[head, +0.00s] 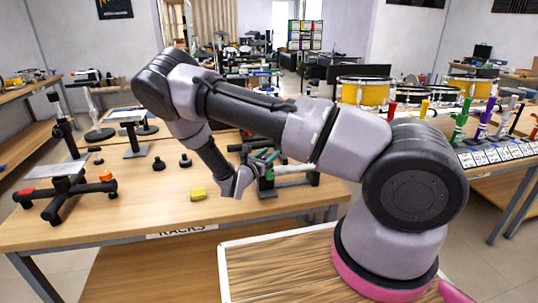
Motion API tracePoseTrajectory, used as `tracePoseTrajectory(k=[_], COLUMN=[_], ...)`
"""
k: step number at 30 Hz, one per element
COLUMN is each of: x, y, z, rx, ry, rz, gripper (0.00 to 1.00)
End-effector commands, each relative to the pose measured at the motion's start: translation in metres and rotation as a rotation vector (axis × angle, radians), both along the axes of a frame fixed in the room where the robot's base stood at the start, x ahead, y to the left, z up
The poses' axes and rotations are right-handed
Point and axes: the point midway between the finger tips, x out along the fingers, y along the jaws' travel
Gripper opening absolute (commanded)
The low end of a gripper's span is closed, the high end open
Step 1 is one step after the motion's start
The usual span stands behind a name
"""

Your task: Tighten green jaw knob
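My arm reaches from the right across the view and bends down over the near wooden table. My gripper (240,181) is low over the table, beside a dark stand with a green part (266,172). The green part looks like a jaw or clamp piece, but a separate knob on it is too small to make out. The gripper partly overlaps the stand in this view, so I cannot tell whether they touch. Its fingers are too small and hidden to tell whether they are open or shut.
On the wooden table (110,222), a yellow block (198,194) lies left of my gripper. Two black knobs (159,164) stand farther back. A black stand with red and orange ends (66,188) is at the left. Drums (363,92) and colored markers are at the right.

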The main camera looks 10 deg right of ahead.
Motion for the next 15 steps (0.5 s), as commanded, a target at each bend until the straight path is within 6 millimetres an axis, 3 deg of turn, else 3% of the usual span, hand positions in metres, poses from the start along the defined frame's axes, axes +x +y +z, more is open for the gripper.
tracePoseTrajectory(k=[2, 15], x=[-0.0001, -0.002], y=[0.0002, -0.0016], z=[-0.0001, -0.0004], rx=[0.0, 0.004], ry=[0.0, -0.001], rz=[0.0, -0.101], gripper=[0.0, 0.0])
